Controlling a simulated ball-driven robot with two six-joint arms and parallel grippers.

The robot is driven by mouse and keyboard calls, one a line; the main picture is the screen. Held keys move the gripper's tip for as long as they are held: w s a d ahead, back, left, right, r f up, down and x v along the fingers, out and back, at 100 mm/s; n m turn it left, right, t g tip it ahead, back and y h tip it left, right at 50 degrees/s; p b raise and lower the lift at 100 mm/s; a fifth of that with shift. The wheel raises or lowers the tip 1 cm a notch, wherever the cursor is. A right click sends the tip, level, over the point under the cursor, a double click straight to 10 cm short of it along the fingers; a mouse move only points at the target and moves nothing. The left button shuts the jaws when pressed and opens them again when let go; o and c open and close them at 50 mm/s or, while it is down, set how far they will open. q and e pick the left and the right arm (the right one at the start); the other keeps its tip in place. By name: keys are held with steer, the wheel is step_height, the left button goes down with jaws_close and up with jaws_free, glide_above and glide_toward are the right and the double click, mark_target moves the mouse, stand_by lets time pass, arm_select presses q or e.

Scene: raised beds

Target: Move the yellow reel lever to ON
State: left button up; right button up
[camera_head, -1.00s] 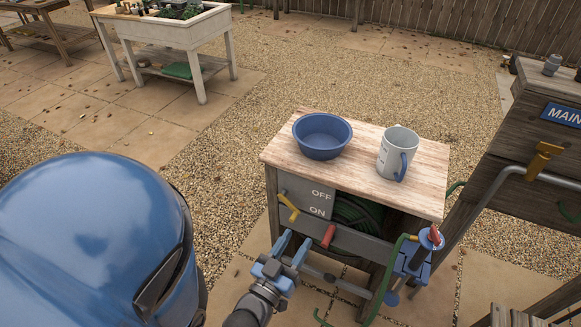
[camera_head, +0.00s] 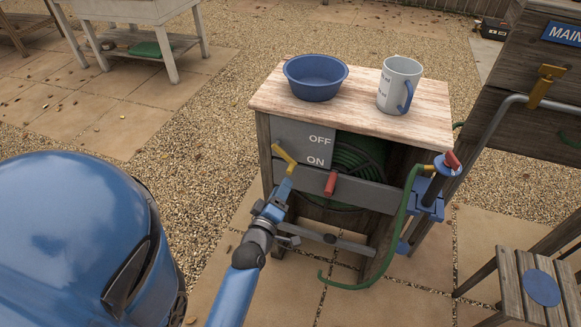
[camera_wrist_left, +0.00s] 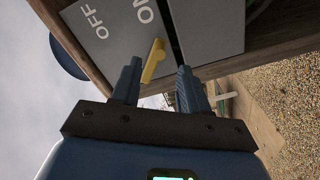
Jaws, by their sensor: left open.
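The yellow reel lever (camera_head: 285,157) is on the grey OFF/ON panel (camera_head: 298,137) at the front left of the wooden hose cabinet. In the head view it slants, one end up and left, the other down and right, left of the printed words. My left gripper (camera_head: 282,187) is just below it. In the left wrist view the fingers (camera_wrist_left: 158,66) are open, and the yellow lever (camera_wrist_left: 154,58) shows between the fingertips. I cannot tell whether they touch it. My right gripper is out of view.
A blue bowl (camera_head: 316,78) and a mug (camera_head: 399,85) stand on the cabinet top (camera_head: 354,108). A red handle (camera_head: 331,183) is right of the lever. A green hose (camera_head: 397,232) hangs at the right. A slatted wooden stool (camera_head: 512,285) is at lower right.

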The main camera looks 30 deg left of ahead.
mark_target(293, 165)
arm_select(q)
steer(key=p+x, duration=0.1)
steer(key=x, duration=0.8)
steer(key=shift+w+a, duration=0.1)
steer(key=shift+w, duration=0.05)
steer(key=shift+c, duration=0.2)
